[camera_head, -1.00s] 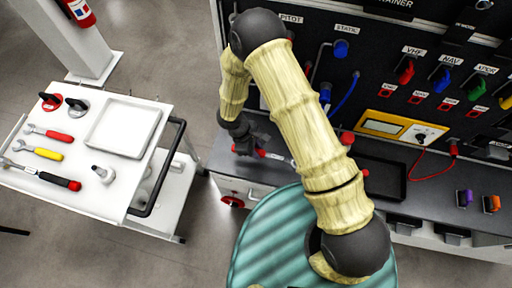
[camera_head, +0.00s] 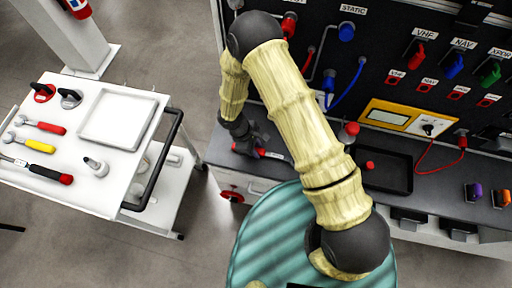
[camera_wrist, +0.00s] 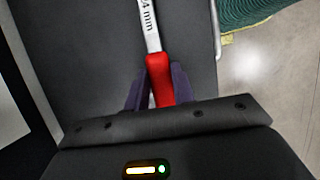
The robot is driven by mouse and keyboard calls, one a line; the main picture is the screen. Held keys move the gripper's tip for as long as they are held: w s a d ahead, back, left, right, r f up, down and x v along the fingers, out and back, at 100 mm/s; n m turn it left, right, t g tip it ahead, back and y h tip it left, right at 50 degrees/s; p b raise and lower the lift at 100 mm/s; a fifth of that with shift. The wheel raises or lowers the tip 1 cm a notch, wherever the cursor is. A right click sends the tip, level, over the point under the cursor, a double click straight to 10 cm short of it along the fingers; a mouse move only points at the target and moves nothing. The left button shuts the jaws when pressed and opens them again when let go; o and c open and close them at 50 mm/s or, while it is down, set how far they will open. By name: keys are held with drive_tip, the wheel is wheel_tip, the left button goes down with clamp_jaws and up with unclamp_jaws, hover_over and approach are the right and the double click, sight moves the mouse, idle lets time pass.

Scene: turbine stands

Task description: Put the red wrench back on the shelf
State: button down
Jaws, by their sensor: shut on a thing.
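My gripper (camera_head: 252,150) is shut on a red-handled wrench (camera_head: 275,155), just above or at the grey worktop of the turbine stand; I cannot tell if it touches. In the wrist view, my gripper (camera_wrist: 158,95) has its fingers on both sides of the red handle (camera_wrist: 159,78). The wrench's metal shaft, marked with a size in mm, points away and its far end is out of frame. Another red-handled wrench (camera_head: 40,126) lies on the white cart (camera_head: 85,190) at the left, above a yellow-handled one (camera_head: 32,144). No shelf is clearly identifiable.
A dark panel with labelled plugs stands behind the worktop (camera_head: 225,163). A black tray (camera_head: 390,172) and a yellow meter (camera_head: 385,116) are to the right. The cart holds a white tray (camera_head: 123,92), a red-tipped tool (camera_head: 42,172) and knobs. Floor shows between cart and stand.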

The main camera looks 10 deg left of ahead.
drive_tip(key=shift+f, duration=0.25)
drive_tip(key=c, duration=0.9)
unclamp_jaws()
drive_tip(key=shift+c, duration=0.2)
drive_tip(key=shift+p+v, duration=1.9)
drive_tip(key=shift+v, duration=1.65)
drive_tip(key=shift+w, duration=0.1)
drive_tip(key=shift+s, duration=0.2)
